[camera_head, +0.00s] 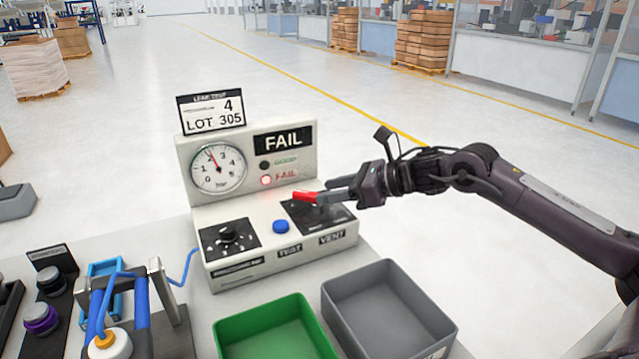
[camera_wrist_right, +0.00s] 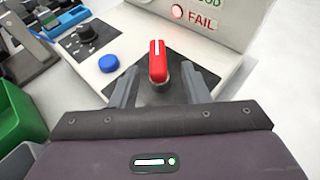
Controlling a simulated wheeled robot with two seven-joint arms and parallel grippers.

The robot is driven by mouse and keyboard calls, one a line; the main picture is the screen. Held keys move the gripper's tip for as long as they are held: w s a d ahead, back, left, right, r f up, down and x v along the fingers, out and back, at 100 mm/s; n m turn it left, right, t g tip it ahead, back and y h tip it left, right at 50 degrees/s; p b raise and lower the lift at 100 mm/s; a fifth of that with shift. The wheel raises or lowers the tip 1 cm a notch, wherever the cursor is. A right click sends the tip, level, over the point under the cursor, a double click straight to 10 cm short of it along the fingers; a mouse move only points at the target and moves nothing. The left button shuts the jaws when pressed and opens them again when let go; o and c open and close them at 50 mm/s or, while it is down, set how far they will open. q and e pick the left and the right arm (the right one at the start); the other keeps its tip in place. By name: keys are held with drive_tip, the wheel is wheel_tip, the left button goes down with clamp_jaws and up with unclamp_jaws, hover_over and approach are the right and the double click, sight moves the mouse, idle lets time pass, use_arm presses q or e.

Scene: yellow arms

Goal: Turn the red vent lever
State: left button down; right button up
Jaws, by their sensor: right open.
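The red vent lever (camera_head: 306,196) sits on a dark plate on the right of the white leak-test box (camera_head: 228,273), above the VENT label. In the right wrist view the lever (camera_wrist_right: 157,62) stands between the fingers with its white line pointing away from me. My right gripper (camera_head: 326,190) reaches in from the right at the lever. In the right wrist view the right gripper (camera_wrist_right: 158,82) is open, with one finger on each side of the lever and visible gaps between. My left gripper is not in view.
The blue button (camera_head: 281,226) and black knob (camera_head: 229,233) are left of the lever. The gauge panel (camera_head: 248,160) rises behind and shows FAIL with a lit red lamp. A green bin (camera_head: 229,328) and a grey bin (camera_head: 440,322) stand in front.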

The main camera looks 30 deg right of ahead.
sight(313, 194)
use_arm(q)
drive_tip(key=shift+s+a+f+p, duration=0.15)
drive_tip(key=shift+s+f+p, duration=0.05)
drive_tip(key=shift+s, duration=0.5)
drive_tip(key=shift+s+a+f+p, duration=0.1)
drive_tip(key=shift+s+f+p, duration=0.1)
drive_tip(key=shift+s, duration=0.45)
use_arm(e)
drive_tip(key=shift+x, duration=1.7)
drive_tip(key=shift+s+a+r, duration=0.1)
drive_tip(key=shift+s, duration=0.05)
clamp_jaws()
